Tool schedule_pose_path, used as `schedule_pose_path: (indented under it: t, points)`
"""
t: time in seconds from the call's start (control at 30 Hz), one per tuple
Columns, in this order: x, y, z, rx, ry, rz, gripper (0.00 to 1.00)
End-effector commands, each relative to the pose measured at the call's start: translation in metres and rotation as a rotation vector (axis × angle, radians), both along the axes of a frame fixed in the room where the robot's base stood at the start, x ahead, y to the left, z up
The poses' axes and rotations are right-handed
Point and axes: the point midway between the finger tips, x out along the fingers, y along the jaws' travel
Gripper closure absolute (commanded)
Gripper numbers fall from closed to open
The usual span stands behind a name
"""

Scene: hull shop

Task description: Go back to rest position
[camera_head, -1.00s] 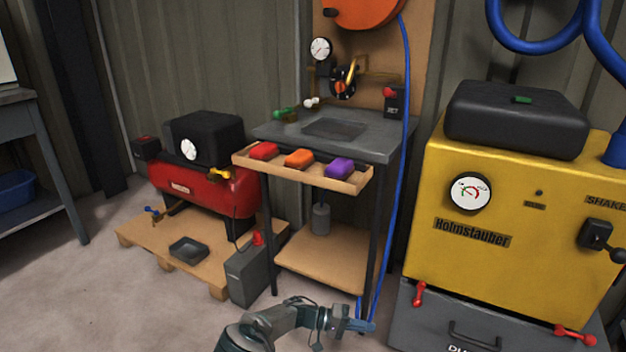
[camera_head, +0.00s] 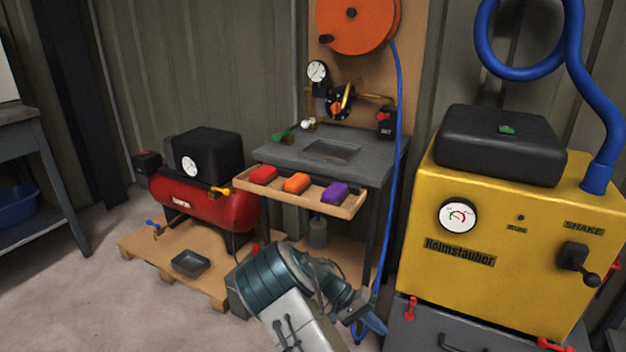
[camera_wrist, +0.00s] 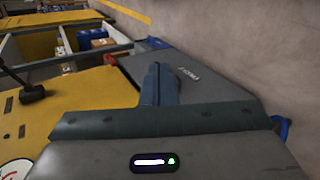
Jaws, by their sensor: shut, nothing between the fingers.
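My gripper (camera_head: 367,322) is at the lower middle of the head view, in front of the grey workbench (camera_head: 290,157) and left of the yellow machine (camera_head: 500,230). My arm reaches up from the bottom edge, bends at the elbow and slopes down to the right. In the wrist view my gripper's blue-grey fingers (camera_wrist: 158,85) are together and hold nothing. Behind them in that view lie a grey panel and the yellow machine's surface (camera_wrist: 85,100).
A wooden tray (camera_head: 290,194) with red, orange and purple blocks juts from the workbench. A red compressor (camera_head: 200,203) stands on a pallet (camera_head: 135,243) at left. A blue hose (camera_head: 394,180) hangs close behind my gripper. Open floor (camera_head: 80,295) lies at lower left.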

Motion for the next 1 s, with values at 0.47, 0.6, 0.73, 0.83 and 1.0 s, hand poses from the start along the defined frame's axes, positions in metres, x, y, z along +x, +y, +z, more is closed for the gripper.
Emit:
schedule_pose_path:
  t: [0.47,0.6,0.73,0.83,1.0]
  points:
    - [-0.052,0.000,0.176,0.472,-0.065,-0.059,1.00]
    - [-0.069,0.002,0.226,0.586,-0.105,-0.039,1.00]
    - [-0.087,0.005,0.273,0.681,-0.150,-0.008,1.00]
    - [-0.102,0.006,0.308,0.741,-0.190,0.024,1.00]
    - [-0.130,0.009,0.365,0.827,-0.262,0.090,1.00]
